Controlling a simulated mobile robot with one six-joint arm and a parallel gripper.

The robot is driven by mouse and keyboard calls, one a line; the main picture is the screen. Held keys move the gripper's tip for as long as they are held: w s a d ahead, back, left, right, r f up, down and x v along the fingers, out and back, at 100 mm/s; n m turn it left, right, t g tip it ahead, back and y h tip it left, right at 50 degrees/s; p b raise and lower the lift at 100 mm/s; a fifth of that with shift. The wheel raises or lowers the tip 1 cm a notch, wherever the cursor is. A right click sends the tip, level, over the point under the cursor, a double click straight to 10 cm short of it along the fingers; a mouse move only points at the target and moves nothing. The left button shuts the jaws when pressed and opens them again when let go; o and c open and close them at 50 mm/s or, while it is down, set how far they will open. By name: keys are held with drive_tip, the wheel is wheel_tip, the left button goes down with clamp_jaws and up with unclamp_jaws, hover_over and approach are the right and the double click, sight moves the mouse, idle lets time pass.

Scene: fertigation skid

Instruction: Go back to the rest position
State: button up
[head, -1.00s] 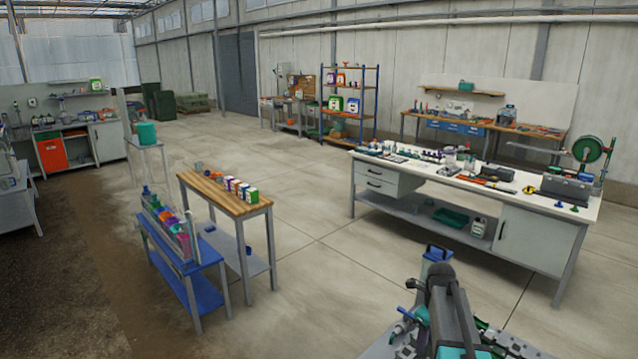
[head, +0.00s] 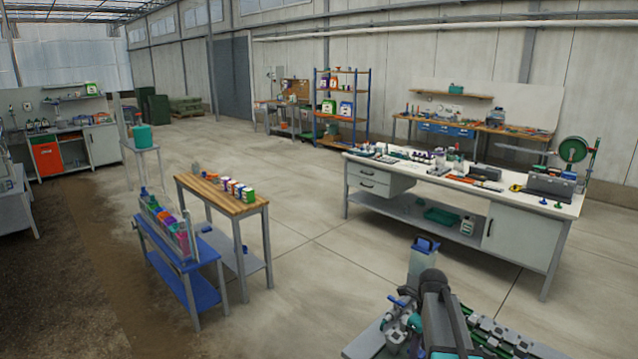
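Part of what looks like my own arm (head: 437,310), dark grey with a black rounded joint and a teal part, shows at the bottom right. It stands in front of a grey bench top (head: 368,343) carrying green and grey fittings (head: 490,335). My gripper's fingers are not visible, so I cannot see whether it holds anything.
A wooden-topped table (head: 215,193) with small bottles and a blue rack table (head: 190,285) stand at left. A long white workbench (head: 400,168) with tools stands at right. Open concrete floor (head: 310,270) lies between them. Shelves (head: 342,105) stand at the back.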

drive_tip(key=s+a+f+n+g, duration=0.2)
drive_tip(key=s+a+f+n, duration=0.4)
drive_tip(key=s+f+n, duration=0.55)
drive_tip(key=s+a+f+n+g, duration=0.2)
drive_tip(key=s+a+f+n, duration=0.45)
drive_tip(key=s+f, duration=0.8)
drive_tip(key=s+f+n+g, duration=0.2)
drive_tip(key=s+f+n, duration=0.2)
drive_tip(key=s+n, duration=0.85)
wheel_tip(320, 180, down, 11)
drive_tip(key=s+m+b, duration=0.2)
drive_tip(key=s+b, duration=0.1)
drive_tip(key=b, duration=0.8)
drive_tip(key=shift+a, duration=0.45)
